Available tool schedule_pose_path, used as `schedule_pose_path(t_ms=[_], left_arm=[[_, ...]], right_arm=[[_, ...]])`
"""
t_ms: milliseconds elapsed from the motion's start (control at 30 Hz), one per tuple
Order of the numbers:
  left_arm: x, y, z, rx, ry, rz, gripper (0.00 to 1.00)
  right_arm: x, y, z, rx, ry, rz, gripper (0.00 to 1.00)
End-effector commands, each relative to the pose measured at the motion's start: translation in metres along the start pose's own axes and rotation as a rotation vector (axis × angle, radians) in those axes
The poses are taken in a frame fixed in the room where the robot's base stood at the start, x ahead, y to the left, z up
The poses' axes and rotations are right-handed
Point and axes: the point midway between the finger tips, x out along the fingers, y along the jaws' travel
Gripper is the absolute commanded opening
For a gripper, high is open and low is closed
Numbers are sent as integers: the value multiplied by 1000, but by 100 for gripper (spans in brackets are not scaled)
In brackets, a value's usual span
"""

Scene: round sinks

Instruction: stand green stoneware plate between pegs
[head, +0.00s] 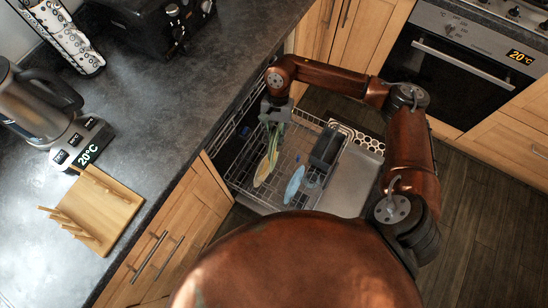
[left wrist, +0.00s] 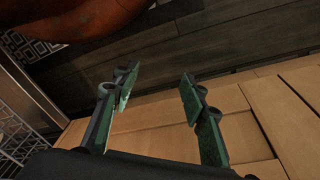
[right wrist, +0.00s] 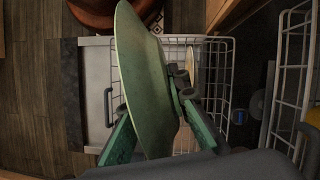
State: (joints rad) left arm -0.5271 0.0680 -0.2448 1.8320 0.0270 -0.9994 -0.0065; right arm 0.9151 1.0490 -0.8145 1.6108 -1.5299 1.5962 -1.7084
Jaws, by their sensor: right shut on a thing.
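The green stoneware plate (right wrist: 143,70) is seen nearly edge-on between the fingers of my right gripper (right wrist: 156,104) in the right wrist view. My right gripper (head: 275,120) also shows in the head view, shut on the plate (head: 273,148) over the pulled-out dishwasher rack. The pegs (head: 65,222) are on a wooden peg rack (head: 115,196) on the counter at left, well away from the plate. My left gripper (left wrist: 157,90) is open and empty in the left wrist view, over wooden cabinet fronts and floor.
The dishwasher's wire rack (head: 240,180) holds a cream plate (head: 262,173), a blue plate (head: 294,184) and a dark box (head: 326,148). A kettle (head: 35,105) stands on the counter behind the peg rack. The counter between the peg rack and dishwasher is clear.

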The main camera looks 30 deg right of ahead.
Motion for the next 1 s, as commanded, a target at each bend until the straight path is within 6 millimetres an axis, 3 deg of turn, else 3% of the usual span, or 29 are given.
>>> schedule_pose_path(t_ms=[33, 400, 533, 733, 1000], left_arm=[[7, 1, 2, -3, -7, 5, 40], [-20, 10, -11, -18, -29, 34, 40], [-31, 12, -14, -20, -34, 41, 40], [-40, 11, -16, -22, -31, 48, 40], [-3, 26, -38, -20, 82, 95, 40]], right_arm=[[34, 2, -13, 23, -10, -2, 0], [166, 13, -63, 174, -7, -86, 0], [194, 17, -74, 209, -3, -108, 0], [212, 19, -80, 234, 2, -129, 0], [251, 18, -95, 238, 0, -128, 0]])
